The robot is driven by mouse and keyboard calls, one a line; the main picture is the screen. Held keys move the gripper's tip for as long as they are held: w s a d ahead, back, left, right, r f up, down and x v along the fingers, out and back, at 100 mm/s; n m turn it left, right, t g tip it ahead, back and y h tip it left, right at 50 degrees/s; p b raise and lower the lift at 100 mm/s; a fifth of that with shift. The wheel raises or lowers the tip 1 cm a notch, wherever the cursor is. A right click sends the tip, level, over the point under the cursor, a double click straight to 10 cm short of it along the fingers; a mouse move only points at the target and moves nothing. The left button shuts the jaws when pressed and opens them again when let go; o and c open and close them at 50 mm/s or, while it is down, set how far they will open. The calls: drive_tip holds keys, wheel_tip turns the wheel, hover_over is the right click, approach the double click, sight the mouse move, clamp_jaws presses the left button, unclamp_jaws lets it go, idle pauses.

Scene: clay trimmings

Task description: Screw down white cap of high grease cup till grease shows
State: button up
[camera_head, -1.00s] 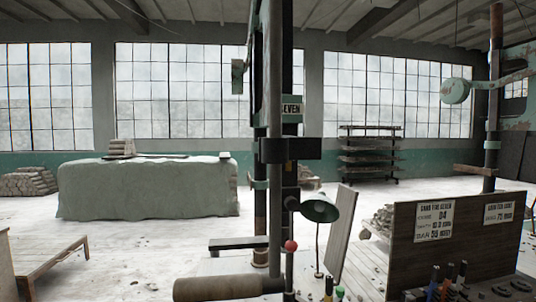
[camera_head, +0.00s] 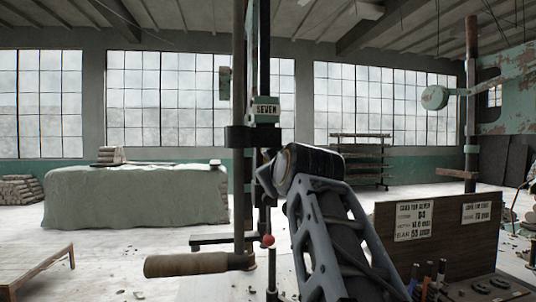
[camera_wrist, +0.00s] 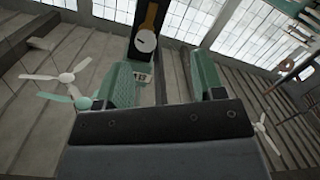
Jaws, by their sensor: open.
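In the wrist view a round white cap (camera_wrist: 146,41) shows on a dark post with a brass-coloured part above it. It lies just beyond my gripper (camera_wrist: 161,68), nearer the left finger. The two green fingers are apart with nothing held between them. A small numbered tag shows behind the gap. In the head view my arm rises at the centre beside the tall machine column (camera_head: 240,110). My fingers are hard to make out there, and I cannot pick out the white cap.
A wooden-handled lever (camera_head: 186,264) and a red knob (camera_head: 268,240) stand low by the column. A "SEVEN" sign (camera_head: 266,110) is on the machine. A board with notices (camera_head: 430,240) stands at right, tools before it. A covered block (camera_head: 135,195) lies behind at left.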

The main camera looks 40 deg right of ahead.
drive_tip(key=shift+t+h, duration=0.3)
drive_tip(key=shift+t, duration=0.1)
drive_tip(key=shift+w+d+r+p, duration=0.55)
drive_tip(key=shift+w+d+p, duration=0.35)
drive_tip(key=shift+w, duration=1)
drive_tip(key=shift+w+d+r+p, duration=0.65)
drive_tip(key=shift+w+d, duration=0.5)
drive_tip(key=shift+w, duration=0.7)
drive_tip(key=shift+w+d+r+p, duration=0.5)
drive_tip(key=shift+w+d+p, duration=0.45)
drive_tip(key=shift+w, duration=0.95)
drive_tip(key=c, duration=0.9)
